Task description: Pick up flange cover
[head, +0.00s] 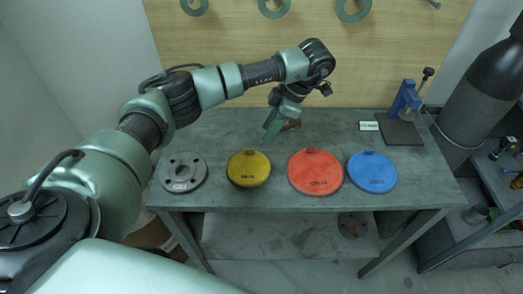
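Three round covers with small raised tabs lie along the front of the grey workbench (225,130). They are a yellow cover (248,170), a red cover (315,173) and a blue cover (372,173), each with dark lettering too small to read. My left gripper (271,130) points down over the bench, behind and above the gap between the yellow and red covers. It is apart from all three covers. Its green fingers overlap in this view, so I cannot tell whether they are open or shut. My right gripper is not in view.
A grey metal flange (183,173) with bolt holes lies at the bench's left end. A small brownish thing (292,124) sits behind my gripper. A blue stand (404,99) on a dark plate is at the back right. A dark cylinder (485,85) stands beyond.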

